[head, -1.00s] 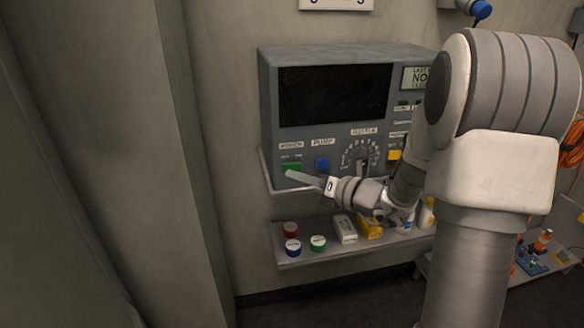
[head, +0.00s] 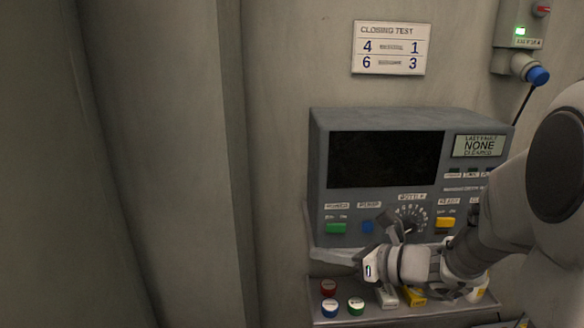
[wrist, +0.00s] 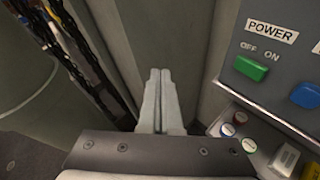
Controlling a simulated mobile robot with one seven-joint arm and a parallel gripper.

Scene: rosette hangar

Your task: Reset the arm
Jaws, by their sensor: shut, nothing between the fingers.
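My gripper (head: 318,254) is shut and empty, its fingers pointing left just in front of the lower left edge of the grey console (head: 318,170). In the wrist view the two pale fingers (wrist: 160,74) lie together, pointing at the bare wall, left of the console. The green POWER switch (head: 336,228) is above the fingers in the head view and to their right in the wrist view (wrist: 250,69). My gripper appears apart from it. My arm comes in from the right and hides the console's lower right part.
A lower shelf (head: 345,319) holds several lidded jars (head: 329,287), a white box (head: 387,297) and a yellow box (head: 413,296). A CLOSING TEST sign (head: 391,48) hangs above. The left wall is clear.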

